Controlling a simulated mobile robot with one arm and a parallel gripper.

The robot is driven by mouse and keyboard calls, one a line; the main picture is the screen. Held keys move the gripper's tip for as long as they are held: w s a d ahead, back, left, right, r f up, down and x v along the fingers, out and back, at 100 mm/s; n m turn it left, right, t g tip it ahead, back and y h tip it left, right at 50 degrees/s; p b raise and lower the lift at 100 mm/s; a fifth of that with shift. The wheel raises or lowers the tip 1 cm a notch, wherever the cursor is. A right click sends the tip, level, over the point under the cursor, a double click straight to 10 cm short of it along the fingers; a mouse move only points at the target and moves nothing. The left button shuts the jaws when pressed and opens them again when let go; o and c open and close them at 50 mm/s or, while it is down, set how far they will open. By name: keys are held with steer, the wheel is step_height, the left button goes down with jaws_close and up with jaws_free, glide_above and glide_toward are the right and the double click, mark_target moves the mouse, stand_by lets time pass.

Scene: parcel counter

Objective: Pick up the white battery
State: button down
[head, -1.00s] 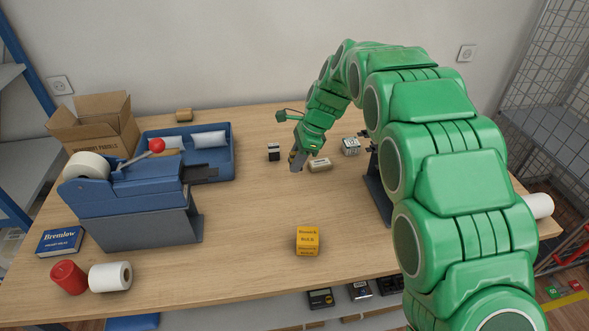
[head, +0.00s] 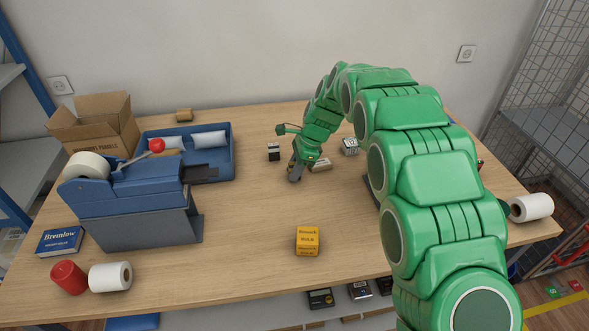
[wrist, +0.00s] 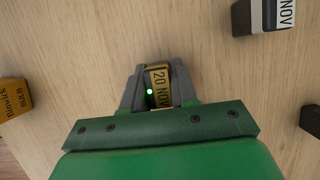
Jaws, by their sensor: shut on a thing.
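A white block with a black end (head: 273,152), which looks like the white battery, stands on the counter left of and behind my gripper (head: 295,172). It also shows at the top right of the wrist view (wrist: 270,16), apart from my fingers. In the wrist view my gripper (wrist: 158,92) is shut on a small yellow thing (wrist: 160,86) with black letters "20 NOV". In the head view my fingers hide the held thing, and I cannot tell whether it touches the counter.
A beige box (head: 320,165) lies close right of my gripper, with a grey-white block (head: 350,146) behind it. A yellow bulb box (head: 307,241) stands in front. A blue tray (head: 231,160) and a tape dispenser (head: 135,205) are left. The front middle counter (head: 240,230) is clear.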

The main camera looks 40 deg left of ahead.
steer(key=shift+f, duration=0.1)
steer(key=c, duration=0.9)
jaws_free()
steer(key=v, duration=1)
steer(key=shift+w+d+r, duration=0.1)
steer(key=shift+w+r, duration=0.05)
steer(key=shift+r, duration=0.25)
steer(key=shift+o, duration=0.6)
steer(key=shift+w+d+r, duration=0.1)
steer(key=shift+d+r, duration=0.05)
steer(key=shift+r, duration=0.2)
steer(key=o, duration=0.5)
steer(key=shift+r, duration=0.3)
